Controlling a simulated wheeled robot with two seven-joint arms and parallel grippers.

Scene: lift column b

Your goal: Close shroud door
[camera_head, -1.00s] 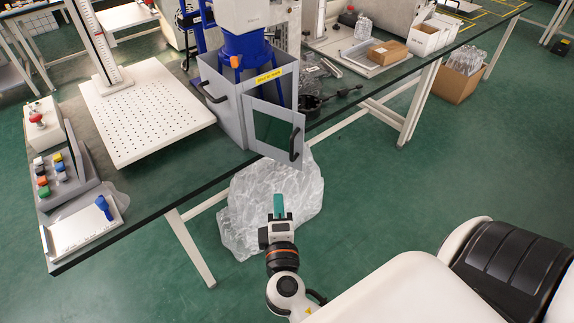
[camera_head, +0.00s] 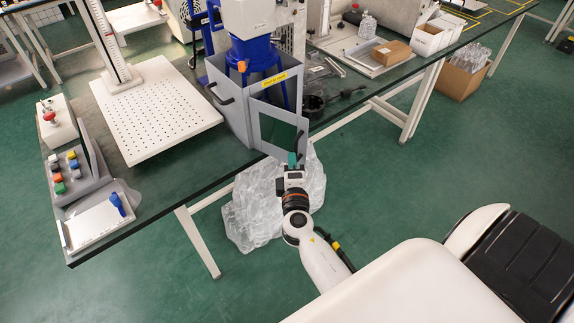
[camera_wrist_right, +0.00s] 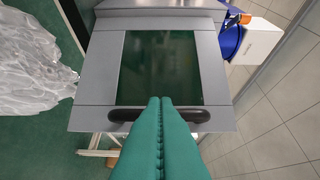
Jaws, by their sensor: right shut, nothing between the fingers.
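The shroud door (camera_head: 260,118) is a grey framed panel with a dark window, swung open from the grey shroud box (camera_head: 228,107) around the blue machine. In the right wrist view the door (camera_wrist_right: 90,70) fills the middle, with its black bar handle (camera_wrist_right: 128,114) across the near end. My right gripper (camera_head: 292,159) is shut and empty. Its green fingertips (camera_wrist_right: 160,101) overlap the handle in the wrist view; I cannot tell whether they touch it. My left gripper is not in view.
A clear plastic bag of material (camera_head: 262,208) stands on the floor under the table edge, beside my right arm. A perforated white plate (camera_head: 155,115) and a tray (camera_head: 92,226) lie on the table to the left.

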